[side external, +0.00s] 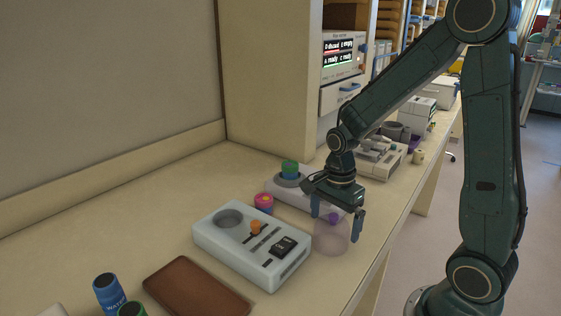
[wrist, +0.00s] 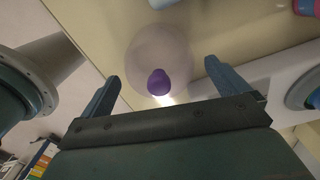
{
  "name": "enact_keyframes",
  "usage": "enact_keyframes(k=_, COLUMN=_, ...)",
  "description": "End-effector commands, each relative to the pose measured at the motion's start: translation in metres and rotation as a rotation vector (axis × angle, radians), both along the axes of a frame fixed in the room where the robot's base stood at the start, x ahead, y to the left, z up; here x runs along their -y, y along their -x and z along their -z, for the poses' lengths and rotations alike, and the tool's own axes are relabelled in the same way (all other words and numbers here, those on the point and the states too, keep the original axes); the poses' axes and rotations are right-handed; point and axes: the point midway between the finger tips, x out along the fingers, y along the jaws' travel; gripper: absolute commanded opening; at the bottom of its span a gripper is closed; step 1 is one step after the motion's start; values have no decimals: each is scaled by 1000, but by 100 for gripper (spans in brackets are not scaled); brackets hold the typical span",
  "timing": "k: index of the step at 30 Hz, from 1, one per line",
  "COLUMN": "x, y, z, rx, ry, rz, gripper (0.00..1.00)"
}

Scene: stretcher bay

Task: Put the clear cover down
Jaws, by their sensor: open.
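The clear cover (side external: 331,241) is a see-through, faintly violet dome with a purple knob on top. It stands on the bench near the front edge, to the right of a white device. My gripper (side external: 337,220) is open above the cover. In the wrist view its two blue fingers (wrist: 160,82) are spread, one on each side of the knob, with a gap to it on both sides.
The white device (side external: 251,243) with an orange knob and dark switch lies left of the cover. A brown tray (side external: 195,289) and blue bottle (side external: 109,293) are nearer.

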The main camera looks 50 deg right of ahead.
Motion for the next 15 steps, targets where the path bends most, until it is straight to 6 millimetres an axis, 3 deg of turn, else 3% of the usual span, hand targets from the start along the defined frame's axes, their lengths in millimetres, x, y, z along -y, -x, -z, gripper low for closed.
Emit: enact_keyframes(k=15, x=0, y=-1, z=-75, rx=4, ry=1, rz=0, gripper=99)
